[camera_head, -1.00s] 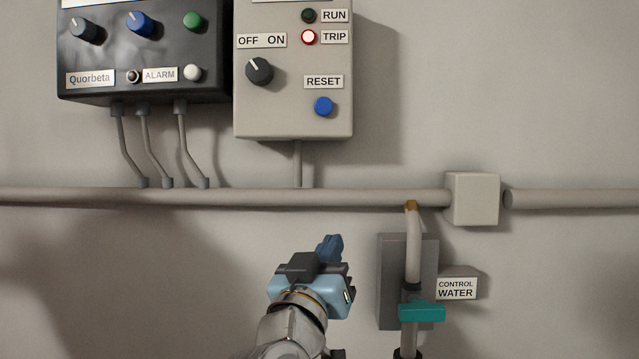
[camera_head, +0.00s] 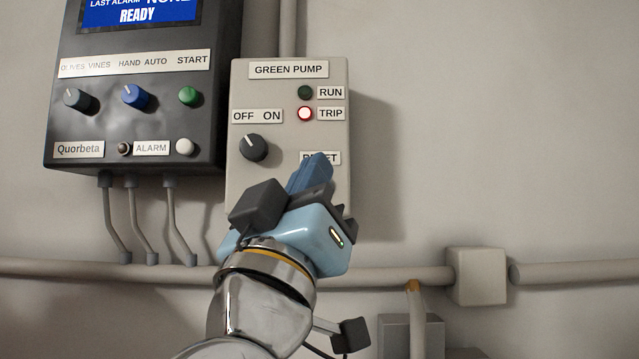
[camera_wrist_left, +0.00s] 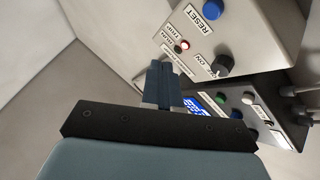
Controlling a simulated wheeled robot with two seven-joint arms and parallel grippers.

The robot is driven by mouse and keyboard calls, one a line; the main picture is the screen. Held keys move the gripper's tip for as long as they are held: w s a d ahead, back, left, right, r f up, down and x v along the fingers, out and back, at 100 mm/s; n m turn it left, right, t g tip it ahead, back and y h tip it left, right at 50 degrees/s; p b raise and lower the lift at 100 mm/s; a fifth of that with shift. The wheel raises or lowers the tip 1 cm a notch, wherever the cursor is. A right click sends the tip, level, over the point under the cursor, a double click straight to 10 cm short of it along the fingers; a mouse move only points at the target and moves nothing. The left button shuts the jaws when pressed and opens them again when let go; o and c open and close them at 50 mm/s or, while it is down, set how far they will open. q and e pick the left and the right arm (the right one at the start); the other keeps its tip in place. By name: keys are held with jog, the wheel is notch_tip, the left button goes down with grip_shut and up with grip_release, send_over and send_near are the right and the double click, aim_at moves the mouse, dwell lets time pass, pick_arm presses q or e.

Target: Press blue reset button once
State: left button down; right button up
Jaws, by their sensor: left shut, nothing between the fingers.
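The blue reset button (camera_wrist_left: 212,9) shows at the top of the left wrist view, below the RESET label (camera_wrist_left: 207,12) on the light grey pump box (camera_head: 290,87). In the head view the button is hidden behind my left gripper (camera_head: 317,163). The gripper's blue fingers are shut and empty and cover part of the RESET label in that view. In the wrist view the gripper (camera_wrist_left: 163,75) appears apart from the button. The red TRIP lamp (camera_head: 305,113) is lit and the RUN lamp (camera_head: 305,92) is dark. My right gripper is not in view.
The dark controller box (camera_head: 140,125) hangs left of the pump box, with knobs, a green button (camera_head: 190,96) and a white button (camera_head: 185,147). The OFF/ON knob (camera_head: 254,147) is near my fingers. A pipe (camera_head: 580,271) runs along the wall below. Wall at right is clear.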

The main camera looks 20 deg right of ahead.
pick_arm(q)
jog(key=w+d+p, duration=0.1)
jog(key=w+d, duration=0.1)
jog(key=w, duration=0.6)
jog(key=shift+d, duration=0.2)
jog(key=shift+w, duration=0.25)
dwell(1.7)
jog(key=shift+w+d, duration=0.15)
jog(key=shift+w, duration=0.1)
jog(key=shift+w+d, duration=0.1)
jog(key=shift+w, duration=0.4)
dwell(0.6)
dwell(0.4)
jog(key=shift+s+a+b, duration=0.25)
jog(key=shift+s+b, duration=0.05)
jog(key=shift+s, duration=0.6)
